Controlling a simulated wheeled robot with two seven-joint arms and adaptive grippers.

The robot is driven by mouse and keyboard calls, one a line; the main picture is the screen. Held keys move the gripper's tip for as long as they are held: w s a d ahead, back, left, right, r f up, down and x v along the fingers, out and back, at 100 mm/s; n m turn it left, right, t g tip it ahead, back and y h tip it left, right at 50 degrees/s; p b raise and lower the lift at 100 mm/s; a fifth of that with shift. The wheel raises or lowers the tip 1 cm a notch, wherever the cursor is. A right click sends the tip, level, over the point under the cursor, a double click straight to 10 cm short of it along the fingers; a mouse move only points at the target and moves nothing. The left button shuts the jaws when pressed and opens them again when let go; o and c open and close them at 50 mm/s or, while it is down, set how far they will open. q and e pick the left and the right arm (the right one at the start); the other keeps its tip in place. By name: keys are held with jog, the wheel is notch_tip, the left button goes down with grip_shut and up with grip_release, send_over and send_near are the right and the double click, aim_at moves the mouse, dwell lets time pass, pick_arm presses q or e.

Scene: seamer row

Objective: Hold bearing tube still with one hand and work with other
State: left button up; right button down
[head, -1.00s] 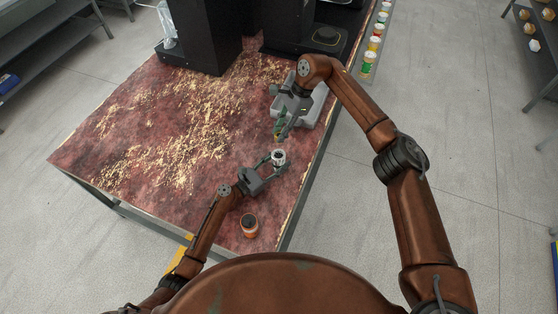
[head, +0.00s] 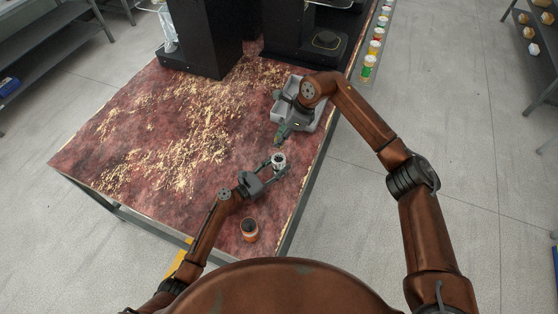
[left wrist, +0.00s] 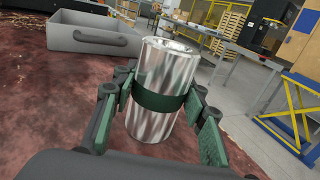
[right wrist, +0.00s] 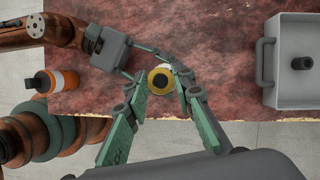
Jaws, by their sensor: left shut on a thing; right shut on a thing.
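The bearing tube (head: 279,160) is a shiny metal cylinder, standing roughly upright in my left gripper (head: 272,166). In the left wrist view the tube (left wrist: 160,75) has a dark green band around its middle, with a green-padded finger on each side. My right gripper (head: 281,138) is just beyond and above the tube in the head view. In the right wrist view it is shut on a small yellow ring-shaped piece with a dark centre (right wrist: 160,79). The piece overlaps the pale tube end behind it; I cannot tell whether they touch.
A grey bin (right wrist: 272,90) with a dark cylindrical part (right wrist: 302,63) inside stands near the table's right edge. An orange jar with a dark top (head: 250,231) stands near the front edge. Black machines (head: 205,40) stand at the back. The table's left is clear of objects.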

jog(key=m, duration=0.1)
jog(key=m+t, duration=0.1)
jog(key=m, duration=0.2)
jog(key=shift+s+r+t+h, duration=0.1)
jog(key=shift+r+t+h, duration=0.15)
jog(key=shift+t+h, duration=0.05)
jog(key=shift+f, duration=0.2)
send_over(275, 158)
jog(key=s+d, duration=0.1)
jog(key=d, duration=0.1)
notch_tip(275, 158, down, 10)
jog(key=shift+a+r, duration=0.1)
jog(key=shift+r, duration=0.15)
jog(key=shift+s+f, duration=0.1)
jog(key=shift+f, duration=0.05)
jog(key=c, duration=1.7)
grip_release()
jog(key=shift+o, duration=0.2)
jog(key=v, duration=1.2)
